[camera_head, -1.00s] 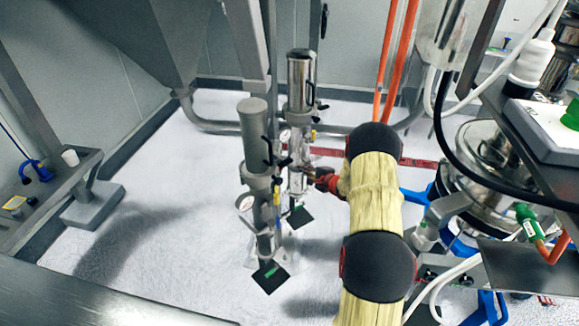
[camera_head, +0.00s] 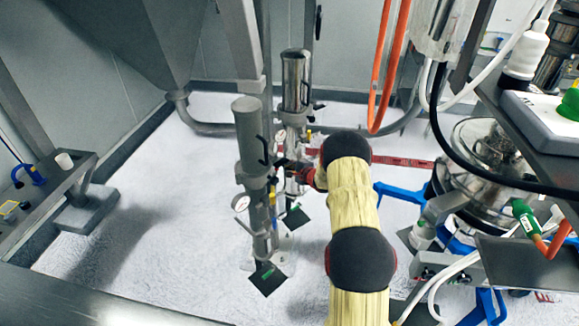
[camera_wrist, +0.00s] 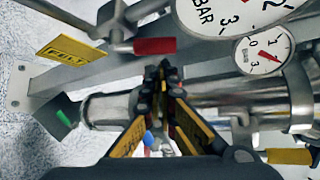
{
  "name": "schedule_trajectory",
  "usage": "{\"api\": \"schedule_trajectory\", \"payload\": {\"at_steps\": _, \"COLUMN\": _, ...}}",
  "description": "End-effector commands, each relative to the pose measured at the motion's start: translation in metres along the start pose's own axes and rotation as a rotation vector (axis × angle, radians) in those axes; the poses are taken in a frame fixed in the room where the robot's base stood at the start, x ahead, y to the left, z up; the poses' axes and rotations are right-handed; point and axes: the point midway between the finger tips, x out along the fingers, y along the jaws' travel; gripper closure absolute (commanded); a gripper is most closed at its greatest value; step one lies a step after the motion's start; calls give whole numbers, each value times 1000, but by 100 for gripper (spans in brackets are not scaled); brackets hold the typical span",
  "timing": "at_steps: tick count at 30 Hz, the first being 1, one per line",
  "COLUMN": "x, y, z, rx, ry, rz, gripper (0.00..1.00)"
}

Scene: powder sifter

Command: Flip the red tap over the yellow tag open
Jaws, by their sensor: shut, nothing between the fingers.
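In the wrist view a tap with a red handle (camera_wrist: 155,45) sits on a thin metal pipe, just beyond my fingertips in the picture. A yellow tag (camera_wrist: 72,50) with dark lettering lies left of it. My gripper (camera_wrist: 165,72) is shut and empty, its tips close below the red handle in the picture; I cannot tell whether they touch it. In the head view my gripper (camera_head: 296,172) is beside the two upright steel cylinder units, partly hidden by my arm. The red handle cannot be made out there.
A large pressure gauge (camera_wrist: 235,12) and a smaller one (camera_wrist: 264,53) stand right of the red handle. Another handle, yellow (camera_wrist: 289,156), is at lower right. The near cylinder (camera_head: 249,140) and far cylinder (camera_head: 295,85) stand close together. Open floor (camera_head: 130,240) lies to the left.

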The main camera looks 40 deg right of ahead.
Motion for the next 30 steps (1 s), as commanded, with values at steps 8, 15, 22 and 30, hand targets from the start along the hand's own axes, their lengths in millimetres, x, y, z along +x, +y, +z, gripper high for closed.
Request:
{"api": "schedule_trajectory", "payload": {"at_steps": 8, "x": -11, "y": 1, "z": 14, "rx": 1, "ry": 0, "rz": 0, "gripper": 100}}
{"api": "schedule_trajectory", "payload": {"at_steps": 15, "x": -12, "y": 1, "z": 14, "rx": 1, "ry": 0, "rz": 1, "gripper": 100}}
{"api": "schedule_trajectory", "payload": {"at_steps": 22, "x": -12, "y": 2, "z": 14, "rx": -5, "ry": -1, "rz": -6, "gripper": 100}}
{"api": "schedule_trajectory", "payload": {"at_steps": 30, "x": -14, "y": 2, "z": 16, "rx": -38, "ry": 0, "rz": -46, "gripper": 100}}
